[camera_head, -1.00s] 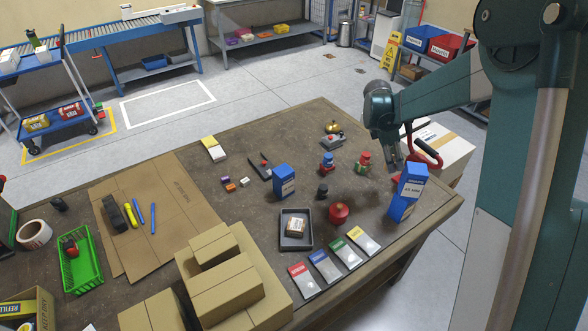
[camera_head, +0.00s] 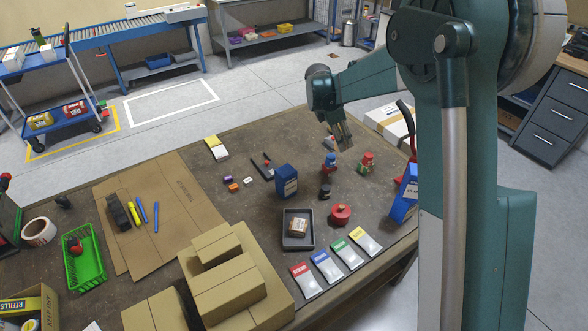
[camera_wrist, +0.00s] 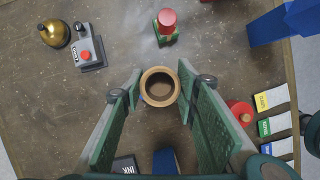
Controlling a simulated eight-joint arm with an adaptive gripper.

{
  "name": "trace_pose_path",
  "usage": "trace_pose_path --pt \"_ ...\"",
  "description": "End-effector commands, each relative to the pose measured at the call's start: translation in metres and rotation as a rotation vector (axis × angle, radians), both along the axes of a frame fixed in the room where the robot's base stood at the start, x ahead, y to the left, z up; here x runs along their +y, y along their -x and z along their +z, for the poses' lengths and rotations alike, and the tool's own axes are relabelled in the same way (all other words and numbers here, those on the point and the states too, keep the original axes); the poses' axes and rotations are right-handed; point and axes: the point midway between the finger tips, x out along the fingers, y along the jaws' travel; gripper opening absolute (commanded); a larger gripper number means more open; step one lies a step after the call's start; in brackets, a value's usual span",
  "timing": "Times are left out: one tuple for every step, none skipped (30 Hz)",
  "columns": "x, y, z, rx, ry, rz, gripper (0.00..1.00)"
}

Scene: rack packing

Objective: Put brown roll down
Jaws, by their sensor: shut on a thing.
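The brown roll (camera_wrist: 160,87) is a short, ring-shaped piece seen end-on in the wrist view, with its dark hollow facing the camera. My gripper (camera_wrist: 161,90) is shut on it, with a green finger on either side. In the head view my gripper (camera_head: 343,142) hangs over the back right part of the brown table (camera_head: 240,158). The roll is hard to make out there. Its height above the table is unclear.
Near my gripper stand a blue-and-red figure (camera_head: 330,160), a red-and-green figure (camera_head: 366,161), a blue box (camera_head: 286,181) and a red pot (camera_head: 340,214). A dark tray (camera_head: 285,240) and several coloured cards (camera_head: 325,265) lie in front. A bell (camera_wrist: 54,33) sits behind.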

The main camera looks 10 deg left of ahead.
Motion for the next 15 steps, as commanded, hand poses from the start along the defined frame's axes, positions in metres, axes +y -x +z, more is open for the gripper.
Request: trace_pose_path --pt "0.021 -0.002 0.0 -0.001 0.0 0.027 0.18" --pt "0.032 -0.003 0.0 -0.001 -0.001 0.042 0.18" --pt "0.047 -0.004 0.0 -0.001 0.0 0.061 0.18" --pt "0.057 -0.005 0.0 -0.001 -0.001 0.075 0.18" --pt "0.068 -0.005 0.0 -0.001 -0.001 0.09 0.18" --pt "0.083 -0.006 0.0 -0.001 0.0 0.111 0.18" --pt "0.093 -0.006 -0.001 -0.001 0.0 0.124 0.18" --pt "0.103 -0.006 0.0 -0.001 0.0 0.137 0.18" --pt "0.116 -0.006 0.0 -0.001 -0.001 0.154 0.18" --pt "0.123 -0.006 0.0 -0.002 0.0 0.164 0.18" --pt "0.132 -0.005 -0.001 -0.001 0.0 0.176 0.18" --pt "0.142 -0.005 -0.001 -0.001 0.0 0.189 0.18" --pt "0.149 -0.004 -0.001 -0.001 0.001 0.198 0.18" --pt "0.156 -0.004 -0.001 -0.001 0.001 0.208 0.18" --pt "0.164 -0.003 -0.001 -0.001 0.001 0.219 0.18"
